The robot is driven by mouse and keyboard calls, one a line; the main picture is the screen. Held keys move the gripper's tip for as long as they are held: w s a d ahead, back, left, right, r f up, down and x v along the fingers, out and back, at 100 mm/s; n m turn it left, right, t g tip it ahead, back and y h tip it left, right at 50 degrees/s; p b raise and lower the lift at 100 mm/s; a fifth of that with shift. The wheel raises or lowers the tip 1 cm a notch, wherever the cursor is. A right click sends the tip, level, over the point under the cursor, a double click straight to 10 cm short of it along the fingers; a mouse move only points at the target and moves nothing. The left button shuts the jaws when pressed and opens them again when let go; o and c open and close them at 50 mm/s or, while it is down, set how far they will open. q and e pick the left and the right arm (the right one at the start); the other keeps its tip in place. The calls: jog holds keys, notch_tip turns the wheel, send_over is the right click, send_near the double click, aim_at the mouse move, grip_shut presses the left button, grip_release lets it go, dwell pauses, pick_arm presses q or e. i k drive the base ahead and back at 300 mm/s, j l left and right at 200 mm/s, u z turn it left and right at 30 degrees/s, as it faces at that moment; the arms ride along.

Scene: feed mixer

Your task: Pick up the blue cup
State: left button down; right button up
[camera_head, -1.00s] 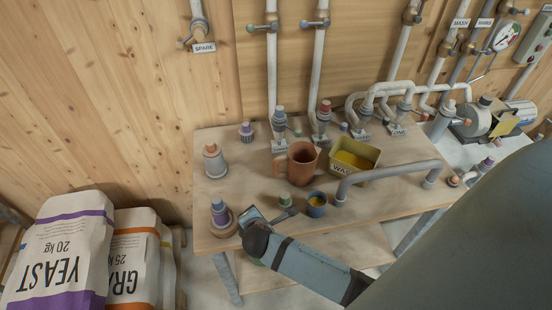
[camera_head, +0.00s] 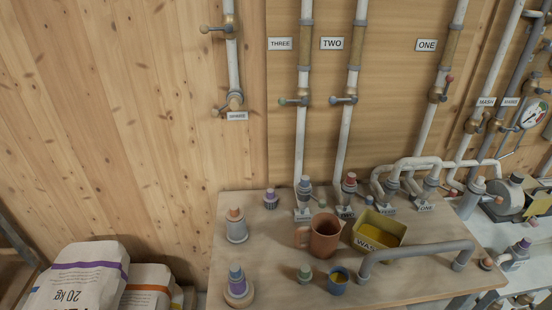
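The grey pipe rail (camera_head: 415,249) begins close to the cup's right side. Neither of my grippers is in view.
A yellow waste container (camera_head: 381,226) stands right of the mug. Capped fittings stand at the table's (camera_head: 275,272) left, one at the front left corner (camera_head: 237,287). Valved pipes rise along the wall. Feed sacks (camera_head: 78,282) stand lower left.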

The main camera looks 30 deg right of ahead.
aim_at(339, 278)
jog(key=z, duration=1.5)
